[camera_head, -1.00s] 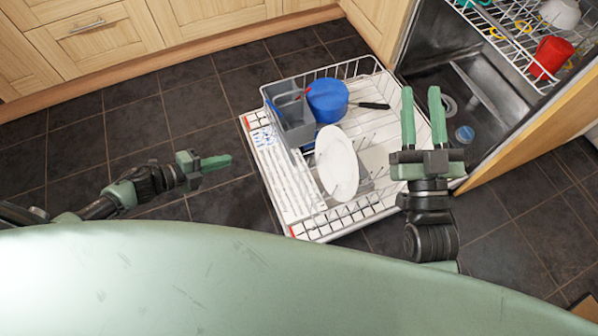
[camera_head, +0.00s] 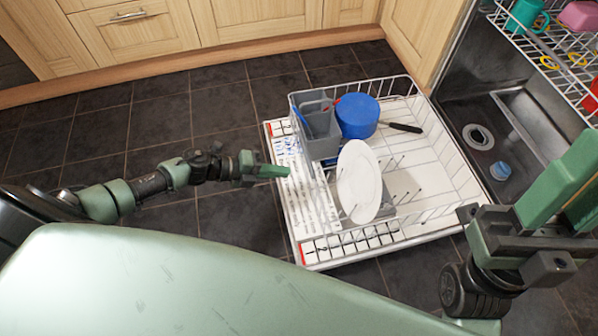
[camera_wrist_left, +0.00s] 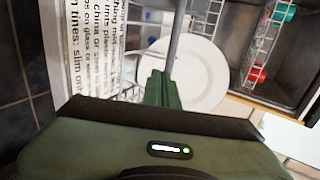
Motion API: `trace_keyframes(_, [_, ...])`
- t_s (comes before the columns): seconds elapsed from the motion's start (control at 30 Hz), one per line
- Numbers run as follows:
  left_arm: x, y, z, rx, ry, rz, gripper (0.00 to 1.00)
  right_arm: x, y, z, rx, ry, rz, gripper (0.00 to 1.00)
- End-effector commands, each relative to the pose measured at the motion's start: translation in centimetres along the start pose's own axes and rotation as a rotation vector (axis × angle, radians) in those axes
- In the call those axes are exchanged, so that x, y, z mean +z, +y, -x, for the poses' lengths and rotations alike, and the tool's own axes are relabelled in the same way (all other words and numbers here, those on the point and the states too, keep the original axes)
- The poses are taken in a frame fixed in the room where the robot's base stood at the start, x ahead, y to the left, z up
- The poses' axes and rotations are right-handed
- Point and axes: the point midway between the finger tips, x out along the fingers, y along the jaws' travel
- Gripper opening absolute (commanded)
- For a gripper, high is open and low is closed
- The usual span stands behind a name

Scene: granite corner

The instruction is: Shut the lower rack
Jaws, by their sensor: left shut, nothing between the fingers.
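The lower rack (camera_head: 440,150) is a white wire basket pulled out over the open dishwasher door. It holds a grey cutlery basket (camera_head: 318,130), a blue pot (camera_head: 357,116) with a dark handle, and a white plate (camera_head: 359,182) standing tilted. My left gripper (camera_head: 284,171) is shut and empty at the rack's left, outer side. In the left wrist view its closed fingers (camera_wrist_left: 162,90) point at the rack, with the plate (camera_wrist_left: 200,75) behind them; contact cannot be told. My right gripper (camera_head: 580,195) is open at the right edge, its fingertips partly cut off.
The dishwasher tub (camera_head: 500,110) is open behind and right of the rack. The upper rack (camera_head: 555,55) holds cups and is also out. Wooden cabinets (camera_head: 250,20) line the back. The dark tiled floor (camera_head: 130,130) left of the door is clear.

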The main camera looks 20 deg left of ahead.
Motion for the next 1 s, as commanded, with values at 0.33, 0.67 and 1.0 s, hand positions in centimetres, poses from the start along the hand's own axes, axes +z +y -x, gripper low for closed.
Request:
trace_keyframes(0.33, [0.0, -1.0, -5.0, -0.003, 0.000, 0.000, 0.00, -0.2, 0.0, 1.6, 0.000, 0.028, -0.002, 0.33])
trace_keyframes(0.67, [-0.1, -1.1, -5.5, -0.001, 0.000, 0.001, 0.00, -0.2, 0.0, 1.6, 0.000, 0.027, -0.002, 0.33])
trace_keyframes(1.0, [0.0, -3.4, -8.9, -0.007, 0.000, 0.003, 0.00, -0.4, -0.1, 0.5, 0.000, 0.026, -0.002, 0.33])
